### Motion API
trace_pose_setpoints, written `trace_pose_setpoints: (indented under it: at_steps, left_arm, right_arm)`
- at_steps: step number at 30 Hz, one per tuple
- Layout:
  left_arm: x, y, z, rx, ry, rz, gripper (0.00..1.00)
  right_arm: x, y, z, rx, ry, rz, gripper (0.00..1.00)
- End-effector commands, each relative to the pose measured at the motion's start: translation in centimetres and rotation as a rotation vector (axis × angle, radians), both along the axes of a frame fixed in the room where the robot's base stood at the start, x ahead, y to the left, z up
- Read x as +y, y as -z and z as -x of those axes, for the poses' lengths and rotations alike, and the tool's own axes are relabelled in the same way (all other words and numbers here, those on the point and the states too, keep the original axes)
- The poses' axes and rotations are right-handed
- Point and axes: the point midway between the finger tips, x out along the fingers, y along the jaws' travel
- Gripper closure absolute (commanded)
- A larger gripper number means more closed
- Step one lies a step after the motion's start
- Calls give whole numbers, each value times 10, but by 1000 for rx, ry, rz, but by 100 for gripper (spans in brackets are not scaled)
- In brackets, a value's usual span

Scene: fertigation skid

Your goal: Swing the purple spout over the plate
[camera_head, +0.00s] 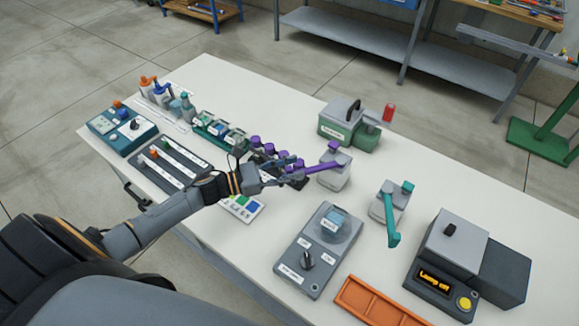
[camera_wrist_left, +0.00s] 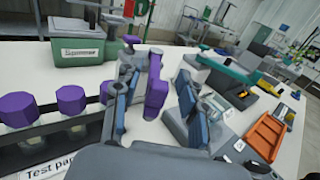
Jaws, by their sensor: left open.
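The purple spout (camera_head: 322,167) sticks out to the left from a small grey stand (camera_head: 334,180). My left gripper (camera_head: 292,165) is at the spout's outer end. In the left wrist view, the purple spout (camera_wrist_left: 157,88) shows between the open fingers of my left gripper (camera_wrist_left: 155,108), closer to the left finger. I cannot tell whether a finger touches it. A grey unit (camera_head: 295,262) with a knob stands in front of the stand. It carries a round plate (camera_head: 352,236) with a teal-topped block on it. The spout is not over this plate. My right gripper is not in view.
Purple-capped bottles (camera_head: 255,141) stand in a dark rack beside my gripper. A teal spout (camera_head: 391,226) on another stand is to the right. A green-grey box (camera_head: 345,120) stands behind. An orange tray (camera_head: 375,305) and a lamp unit (camera_head: 440,262) are at front right.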

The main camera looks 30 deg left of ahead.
Motion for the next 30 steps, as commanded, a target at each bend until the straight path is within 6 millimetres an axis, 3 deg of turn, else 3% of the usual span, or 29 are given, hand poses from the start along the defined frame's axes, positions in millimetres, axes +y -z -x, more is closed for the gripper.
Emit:
trace_pose_setpoints:
  at_steps: [3,9,22,30]
  left_arm:
    - [0,0,0,0,0,0,58]
    - [0,0,0,0,-1,0,99]
    - [-2,0,3,1,-21,1,100]
    - [-19,-1,16,3,-148,8,100]
  right_arm:
    - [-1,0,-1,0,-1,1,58]
    - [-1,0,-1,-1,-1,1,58]
    - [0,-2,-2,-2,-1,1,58]
    - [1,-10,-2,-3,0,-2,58]
